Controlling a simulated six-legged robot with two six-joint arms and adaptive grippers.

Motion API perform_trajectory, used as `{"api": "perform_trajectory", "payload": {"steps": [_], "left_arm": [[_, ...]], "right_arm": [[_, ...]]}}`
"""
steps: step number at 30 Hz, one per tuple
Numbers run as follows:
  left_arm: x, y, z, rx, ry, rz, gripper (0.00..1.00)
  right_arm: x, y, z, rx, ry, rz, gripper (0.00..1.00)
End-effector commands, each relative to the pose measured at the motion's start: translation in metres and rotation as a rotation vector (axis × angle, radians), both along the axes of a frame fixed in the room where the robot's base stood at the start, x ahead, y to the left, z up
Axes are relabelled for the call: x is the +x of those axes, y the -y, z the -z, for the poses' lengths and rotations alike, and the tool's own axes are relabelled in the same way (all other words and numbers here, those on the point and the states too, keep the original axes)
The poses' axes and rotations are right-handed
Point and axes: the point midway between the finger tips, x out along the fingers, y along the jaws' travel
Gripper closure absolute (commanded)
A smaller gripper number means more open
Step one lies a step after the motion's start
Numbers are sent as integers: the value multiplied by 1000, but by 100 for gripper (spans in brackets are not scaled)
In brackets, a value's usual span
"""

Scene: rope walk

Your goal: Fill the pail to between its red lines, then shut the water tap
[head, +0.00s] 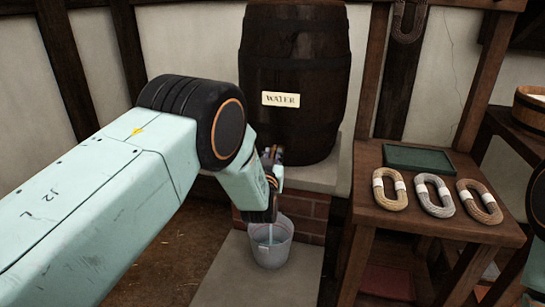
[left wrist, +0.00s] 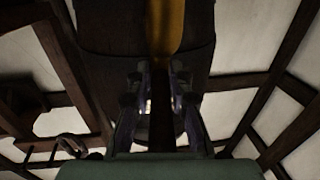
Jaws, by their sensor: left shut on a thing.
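A dark wooden barrel (head: 300,115) with a "WATER" label stands on a stone-topped brick base. My left gripper (head: 271,158) is in front of the barrel's lower part, shut on the tap's handle. The tap itself is mostly hidden behind my gripper and wrist. In the left wrist view, the fingers (left wrist: 160,105) close around a dark upright bar, with a yellowish piece (left wrist: 168,30) above. A translucent grey pail (head: 271,256) stands upright below on a pale slab. A thin pale stream of water (head: 270,233) falls into it. The water level and red lines cannot be made out.
A wooden table (head: 440,222) at the right holds a green tray (head: 417,159) and three rope coils (head: 435,196). A wooden tub (head: 530,108) stands at the far right. Part of my right arm shows at the right edge. Floor left of the slab is clear.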

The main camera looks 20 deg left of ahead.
Motion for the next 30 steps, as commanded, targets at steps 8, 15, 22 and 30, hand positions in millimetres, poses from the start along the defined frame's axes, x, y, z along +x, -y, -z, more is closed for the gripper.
{"api": "perform_trajectory", "payload": {"steps": [8, 15, 22, 30], "left_arm": [[0, 1, -1, 0, 3, -21, 100], [0, 1, -1, 0, 3, -23, 100], [0, 1, -1, 0, 3, -23, 70], [0, 1, 0, 0, 1, -24, 61]], "right_arm": [[0, 0, 0, 0, 0, 0, 57], [0, 0, 0, 0, 0, 0, 57], [0, 0, 0, 0, 0, 0, 57], [0, 0, 0, 0, 0, 0, 57]]}}
